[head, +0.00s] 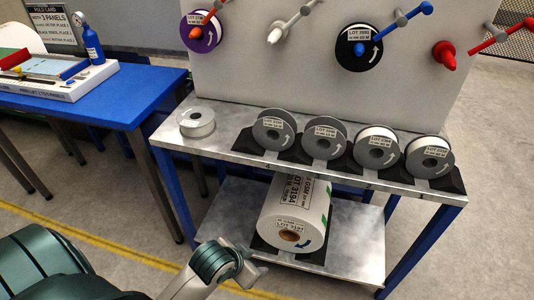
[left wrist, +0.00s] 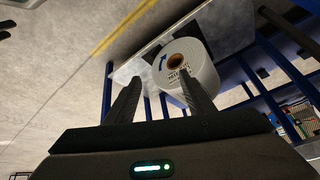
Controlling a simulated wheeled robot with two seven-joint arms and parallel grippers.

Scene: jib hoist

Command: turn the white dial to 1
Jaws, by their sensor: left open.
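I cannot make out a white dial in either view. My left gripper (head: 252,274) is low in the head view, in front of the lower shelf and near the big white roll (head: 295,214) lying there. In the left wrist view its two dark fingers (left wrist: 159,74) are apart with nothing between them. The white roll (left wrist: 188,62) also shows there, beyond the fingertips, with its brown core facing me.
A metal-topped bench (head: 225,142) carries several grey reels in black cradles and a loose white reel (head: 196,123). A grey panel (head: 300,75) behind holds spools on pegs. A blue table (head: 125,88) stands left. Floor at front right is clear.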

